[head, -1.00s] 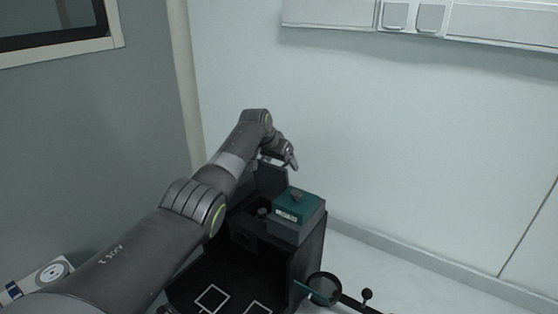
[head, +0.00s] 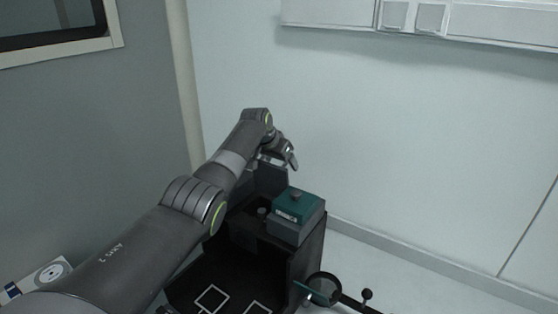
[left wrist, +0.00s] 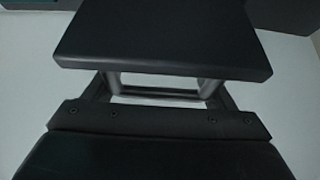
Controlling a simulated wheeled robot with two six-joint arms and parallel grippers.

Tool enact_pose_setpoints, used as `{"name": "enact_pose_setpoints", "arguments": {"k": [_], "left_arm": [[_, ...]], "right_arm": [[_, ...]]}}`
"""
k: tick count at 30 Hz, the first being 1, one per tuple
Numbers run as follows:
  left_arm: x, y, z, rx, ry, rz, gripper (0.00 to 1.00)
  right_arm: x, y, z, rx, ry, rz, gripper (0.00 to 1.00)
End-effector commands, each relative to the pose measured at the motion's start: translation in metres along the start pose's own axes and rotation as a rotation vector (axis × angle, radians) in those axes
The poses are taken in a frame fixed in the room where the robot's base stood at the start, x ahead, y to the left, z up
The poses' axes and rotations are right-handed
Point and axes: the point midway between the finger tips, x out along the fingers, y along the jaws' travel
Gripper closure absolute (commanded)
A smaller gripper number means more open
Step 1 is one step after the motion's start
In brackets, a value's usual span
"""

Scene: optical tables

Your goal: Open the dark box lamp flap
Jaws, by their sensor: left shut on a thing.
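The dark box (head: 307,249) is a black cabinet with an open front, below and right of my left arm. A teal-topped grey lamp unit (head: 301,210) sits on its top. A dark grey flap (head: 270,180) stands raised behind the box top, left of the lamp unit. My left gripper (head: 290,160) is at the flap's upper edge and shut on it. In the left wrist view the flap is a flat dark plate (left wrist: 165,40) ahead of the gripper's fingers (left wrist: 160,88); it hides the fingertips. My right gripper is not in view.
A round dark lens on a stand (head: 324,289) is at the box's lower right. White square outlines (head: 211,298) mark the dark surface in front. A wall stands close behind, with a white trunking (head: 480,22) above. A flat white item (head: 40,278) lies at lower left.

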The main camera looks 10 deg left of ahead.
Motion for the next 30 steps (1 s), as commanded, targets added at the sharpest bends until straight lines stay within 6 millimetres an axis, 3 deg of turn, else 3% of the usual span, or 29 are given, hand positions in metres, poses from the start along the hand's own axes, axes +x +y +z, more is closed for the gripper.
{"name": "enact_pose_setpoints", "arguments": {"k": [1, 5, 6, 8, 20, 30], "left_arm": [[0.010, 0.005, 0.011, -0.007, -0.028, 0.014, 0.63], [0.010, 0.005, 0.011, -0.006, -0.029, 0.014, 0.63], [0.010, 0.005, 0.011, -0.007, -0.029, 0.014, 0.19], [0.010, 0.005, 0.011, -0.006, -0.028, 0.013, 0.12], [0.001, 0.002, 0.005, -0.003, -0.015, 0.006, 0.11], [-0.026, 0.002, 0.005, -0.002, -0.011, 0.004, 0.11]], "right_arm": [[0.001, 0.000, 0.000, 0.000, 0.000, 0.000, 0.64], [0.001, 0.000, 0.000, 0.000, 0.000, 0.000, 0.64], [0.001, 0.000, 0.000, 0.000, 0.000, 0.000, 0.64], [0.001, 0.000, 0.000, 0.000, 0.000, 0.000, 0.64], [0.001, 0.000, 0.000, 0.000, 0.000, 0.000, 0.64], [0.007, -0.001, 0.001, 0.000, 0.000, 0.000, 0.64]]}}
